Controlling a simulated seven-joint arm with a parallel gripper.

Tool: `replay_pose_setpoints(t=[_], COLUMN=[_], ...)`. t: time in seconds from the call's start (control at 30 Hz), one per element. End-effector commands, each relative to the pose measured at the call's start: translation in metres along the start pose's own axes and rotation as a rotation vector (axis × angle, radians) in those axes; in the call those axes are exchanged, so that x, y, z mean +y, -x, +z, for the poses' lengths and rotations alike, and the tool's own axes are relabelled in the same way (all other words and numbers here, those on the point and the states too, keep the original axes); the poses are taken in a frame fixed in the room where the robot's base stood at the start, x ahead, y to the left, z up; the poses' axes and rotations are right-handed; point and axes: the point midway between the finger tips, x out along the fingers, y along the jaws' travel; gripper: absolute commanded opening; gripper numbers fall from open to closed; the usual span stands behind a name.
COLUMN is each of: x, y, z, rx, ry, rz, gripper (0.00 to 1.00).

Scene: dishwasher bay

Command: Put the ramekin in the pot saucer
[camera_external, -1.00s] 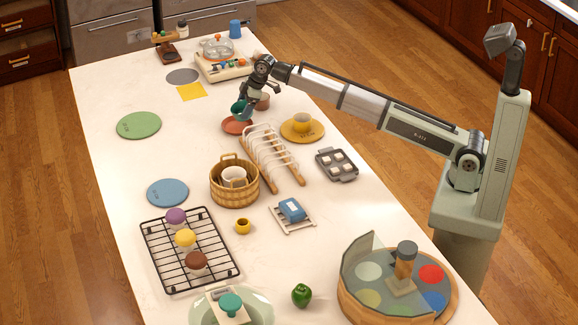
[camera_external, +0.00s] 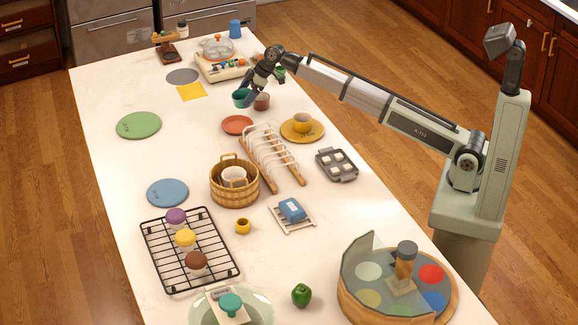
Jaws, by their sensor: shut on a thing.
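The ramekin looks like the small teal cup (camera_external: 240,98), seen in the external view near the far end of the table. My gripper (camera_external: 250,97) is shut on its right side and holds it tilted above the table. The pot saucer looks like the small round terracotta-red dish (camera_external: 237,125). It lies flat and empty on the table, just nearer the camera than the held cup. The fingertips are small and partly merge with the cup.
A brown pot (camera_external: 262,101) stands right beside my gripper. A toy stove (camera_external: 222,66) is behind. The table left of the red dish is clear.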

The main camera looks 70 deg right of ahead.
Motion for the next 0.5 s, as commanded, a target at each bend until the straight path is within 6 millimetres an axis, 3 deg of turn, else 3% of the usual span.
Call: replay_pose_setpoints(t=[0.3,0.5], x=[-0.024,-0.025], y=[0.004,0.003], z=[-0.039,-0.038], rx=[0.111,0.159], ry=[0.194,0.231], rz=[-0.157,-0.204], gripper=[0.45,0.45])
